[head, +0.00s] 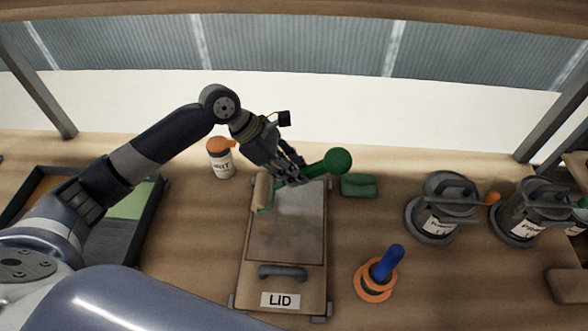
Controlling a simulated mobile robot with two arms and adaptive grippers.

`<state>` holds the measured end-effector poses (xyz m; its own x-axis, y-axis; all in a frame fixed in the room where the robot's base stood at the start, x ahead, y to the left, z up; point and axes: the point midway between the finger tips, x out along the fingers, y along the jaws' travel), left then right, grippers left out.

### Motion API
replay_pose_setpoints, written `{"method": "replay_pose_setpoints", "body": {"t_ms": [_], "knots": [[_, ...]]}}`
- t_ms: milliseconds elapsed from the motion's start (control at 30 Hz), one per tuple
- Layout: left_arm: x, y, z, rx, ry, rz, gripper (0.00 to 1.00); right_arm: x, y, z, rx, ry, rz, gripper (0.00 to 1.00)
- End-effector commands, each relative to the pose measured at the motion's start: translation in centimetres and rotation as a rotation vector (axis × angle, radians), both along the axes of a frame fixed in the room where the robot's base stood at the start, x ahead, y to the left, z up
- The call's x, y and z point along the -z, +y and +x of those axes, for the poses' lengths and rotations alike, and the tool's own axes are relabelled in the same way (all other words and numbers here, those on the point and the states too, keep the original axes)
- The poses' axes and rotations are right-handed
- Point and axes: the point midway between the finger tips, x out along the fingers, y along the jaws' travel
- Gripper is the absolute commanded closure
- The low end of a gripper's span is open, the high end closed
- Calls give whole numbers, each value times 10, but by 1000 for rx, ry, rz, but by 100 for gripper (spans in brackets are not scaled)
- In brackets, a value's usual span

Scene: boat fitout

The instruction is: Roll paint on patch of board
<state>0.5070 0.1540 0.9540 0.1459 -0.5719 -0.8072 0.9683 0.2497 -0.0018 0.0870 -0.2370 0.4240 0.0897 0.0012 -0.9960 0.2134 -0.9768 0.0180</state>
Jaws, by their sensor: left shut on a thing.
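The board (315,285) lies flat on the bench, with a "LID" label and a dark handle at its near end. A greyish rectangular patch (285,235) covers most of its middle. My left gripper (297,178) is shut on the green handle of a paint roller over the board's far end. The handle's round green knob (338,161) sticks out to the right. The roller's tan sleeve (261,192) is at the patch's far left corner; I cannot tell whether it touches. My right gripper is not in view.
A dark tray (112,246) with a light green area stands at left. An orange-capped white bottle (222,163) stands behind the board. Right of it are a green block (358,186), an orange ring with a blue handle (375,282), and two grey pots (438,207) (519,211).

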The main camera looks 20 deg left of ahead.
Motion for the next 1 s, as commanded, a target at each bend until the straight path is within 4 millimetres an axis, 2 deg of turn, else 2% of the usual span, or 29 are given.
{"method": "replay_pose_setpoints", "body": {"t_ms": [1000], "knots": [[17,0,0,0,0,-1,100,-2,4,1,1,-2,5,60]]}}
